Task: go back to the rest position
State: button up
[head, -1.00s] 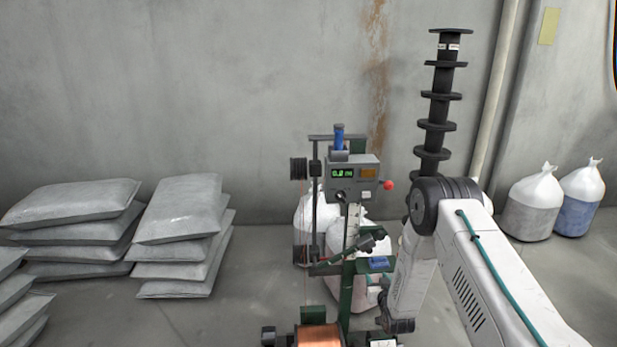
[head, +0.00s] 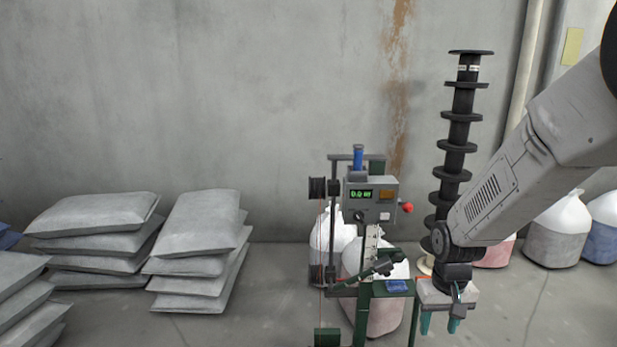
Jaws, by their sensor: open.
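My gripper (head: 440,324) hangs fingers down at the lower right of the head view, just right of the winding machine. Its two teal fingers are apart, with nothing seen between them. My white arm reaches in from the right edge. The winding machine (head: 373,200) has a grey control box with a lit green display and a red knob. A reddish wire runs down its left side. The copper spool is not in view now.
A tall stack of black empty spools (head: 456,130) stands behind my arm. White-topped sacks (head: 557,232) stand at the right and behind the machine. Grey bags (head: 205,225) are piled at the left. Floor between bags and machine (head: 270,290) is clear.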

jog(key=s+a+r+t, duration=0.1)
jog(key=s+r, duration=1.9)
jog(key=s, duration=0.3)
jog(key=shift+s+a+r+t, duration=0.2)
jog(key=shift+a+r+t, duration=0.1)
jog(key=shift+t, duration=0.1)
dwell(1.1)
